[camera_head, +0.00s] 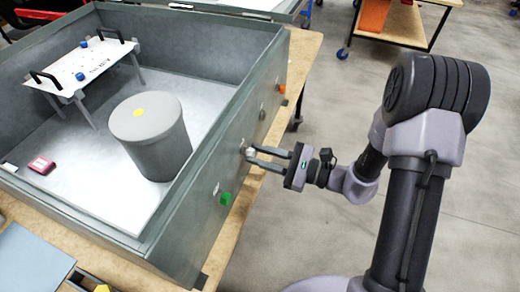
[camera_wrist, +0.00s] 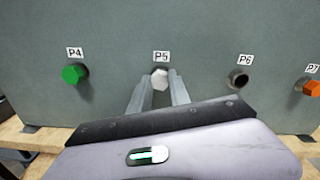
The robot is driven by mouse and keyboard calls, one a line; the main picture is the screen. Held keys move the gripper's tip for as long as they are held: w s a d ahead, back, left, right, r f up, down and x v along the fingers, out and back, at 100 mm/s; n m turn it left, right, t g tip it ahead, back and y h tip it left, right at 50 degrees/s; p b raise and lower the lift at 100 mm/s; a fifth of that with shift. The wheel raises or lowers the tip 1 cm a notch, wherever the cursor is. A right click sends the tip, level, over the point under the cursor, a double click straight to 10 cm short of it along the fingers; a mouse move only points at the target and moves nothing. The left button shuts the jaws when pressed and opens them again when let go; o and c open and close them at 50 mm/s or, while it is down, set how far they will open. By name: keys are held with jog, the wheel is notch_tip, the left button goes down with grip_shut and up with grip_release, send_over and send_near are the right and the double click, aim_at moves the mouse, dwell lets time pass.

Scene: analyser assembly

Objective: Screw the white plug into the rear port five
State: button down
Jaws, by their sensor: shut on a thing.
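The white plug (camera_wrist: 160,80) is between my gripper's fingertips, directly below the P5 label (camera_wrist: 161,56) in the wrist view. It is at port five on the box's outer wall; its hexagonal end faces me. How deep it sits in the port cannot be told. My gripper (camera_head: 249,156) is shut on the plug, its fingers reaching to the wall in the head view. In the wrist view the two fingers (camera_wrist: 159,88) lie on either side of the plug. The port hole itself is hidden behind the plug.
A green plug (camera_wrist: 74,74) is in P4 on the left. P6 (camera_wrist: 238,80) is an open hole on the right, and an orange plug (camera_wrist: 312,88) is at P7. The grey box (camera_head: 215,160) stands on a wooden table (camera_head: 302,55). Inside are a grey cylinder (camera_head: 158,150) and a white stand (camera_head: 85,66).

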jog(key=m+p, duration=0.5)
jog(key=m, duration=0.1)
jog(key=shift+r, duration=0.15)
jog(key=m+p, duration=0.5)
jog(key=m, duration=0.2)
jog(key=m+p, duration=0.3)
jog(key=m, duration=0.3)
jog(key=shift+w, duration=0.1)
jog(key=shift+f+m, duration=0.3)
jog(key=shift+m, duration=0.8)
jog(key=c, duration=1.3)
grip_release()
jog(key=shift+c, duration=0.2)
